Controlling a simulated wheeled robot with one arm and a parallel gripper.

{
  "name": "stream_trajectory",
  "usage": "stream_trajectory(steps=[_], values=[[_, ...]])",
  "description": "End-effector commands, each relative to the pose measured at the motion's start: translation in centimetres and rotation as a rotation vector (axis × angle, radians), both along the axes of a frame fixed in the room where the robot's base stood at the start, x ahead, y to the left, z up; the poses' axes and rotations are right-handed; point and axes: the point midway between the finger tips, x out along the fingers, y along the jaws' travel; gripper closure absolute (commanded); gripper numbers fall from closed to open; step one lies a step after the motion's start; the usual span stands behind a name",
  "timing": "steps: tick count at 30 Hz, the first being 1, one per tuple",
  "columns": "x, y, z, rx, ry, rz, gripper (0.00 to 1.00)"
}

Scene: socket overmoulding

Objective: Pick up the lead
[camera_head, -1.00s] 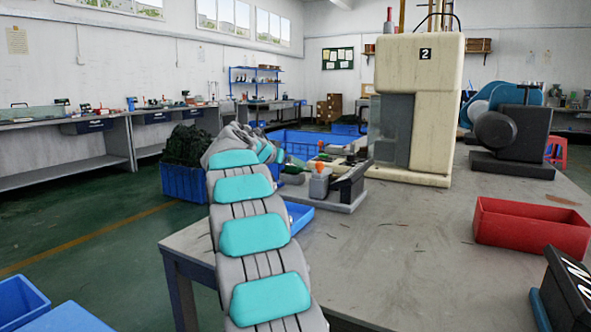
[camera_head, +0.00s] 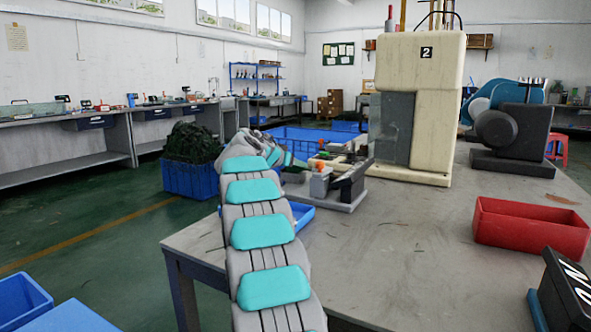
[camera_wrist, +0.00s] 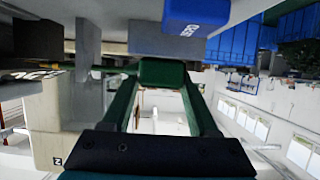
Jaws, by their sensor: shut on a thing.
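My gripper (camera_wrist: 162,73) shows in the wrist view, its two dark green fingers closing in at their tips.
The table (camera_head: 400,250) carries a cream machine marked 2 (camera_head: 432,110), a small fixture (camera_head: 345,190), a blue tray (camera_head: 301,213) and a red bin (camera_head: 530,230). A blue crate of dark green coils (camera_head: 190,178) stands beyond the arm. The table's front middle is clear.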

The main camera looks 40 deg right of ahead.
Motion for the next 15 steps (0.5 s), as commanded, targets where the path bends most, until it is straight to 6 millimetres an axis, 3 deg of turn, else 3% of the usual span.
stream_trajectory(steps=[2,12,15], values=[[0.00,0.01,0.01,0.000,0.000,0.000,0.60],[0.00,0.01,0.04,-0.001,0.000,0.000,0.98],[0.00,0.01,0.04,-0.001,0.000,0.000,1.00]])
